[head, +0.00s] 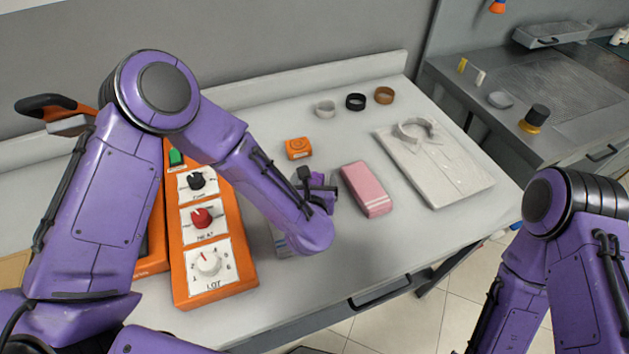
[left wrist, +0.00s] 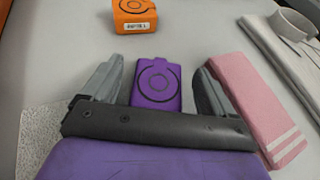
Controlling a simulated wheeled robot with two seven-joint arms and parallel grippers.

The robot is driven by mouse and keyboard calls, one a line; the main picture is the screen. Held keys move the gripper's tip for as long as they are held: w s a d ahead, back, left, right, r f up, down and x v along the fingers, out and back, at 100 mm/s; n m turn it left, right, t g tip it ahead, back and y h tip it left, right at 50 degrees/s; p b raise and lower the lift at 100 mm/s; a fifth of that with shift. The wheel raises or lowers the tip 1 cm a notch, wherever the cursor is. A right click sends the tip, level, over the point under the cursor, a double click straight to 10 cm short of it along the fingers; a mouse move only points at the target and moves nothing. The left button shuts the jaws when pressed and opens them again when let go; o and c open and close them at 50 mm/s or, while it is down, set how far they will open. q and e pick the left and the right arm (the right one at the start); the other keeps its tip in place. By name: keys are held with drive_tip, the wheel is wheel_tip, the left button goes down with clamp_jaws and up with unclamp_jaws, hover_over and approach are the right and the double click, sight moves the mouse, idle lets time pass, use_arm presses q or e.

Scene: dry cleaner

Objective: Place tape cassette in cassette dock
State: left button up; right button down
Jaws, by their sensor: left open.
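My left gripper (head: 318,188) is open over the counter, left of a pink folded cloth. In the left wrist view, a purple block with a dark ring mark (left wrist: 157,88) lies between the spread fingers of the gripper (left wrist: 160,70), with a gap on each side. It looks like a cassette; my arm mostly hides it in the head view. An orange block with a similar ring mark (head: 298,148) lies farther back, and its front label shows in the left wrist view (left wrist: 134,14). I cannot tell which thing is the cassette dock. My right gripper is out of view.
An orange control panel with knobs (head: 215,275) stands to the left. The pink cloth (head: 367,190) lies close right of the gripper, then a folded white shirt (head: 445,175). Several rolled bands, including a black one (head: 355,102), sit at the back. Counter between them is clear.

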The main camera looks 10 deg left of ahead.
use_arm(q)
drive_tip(key=shift+w+f, duration=0.1)
drive_tip(key=shift+w, duration=0.05)
drive_tip(key=c, duration=1.2)
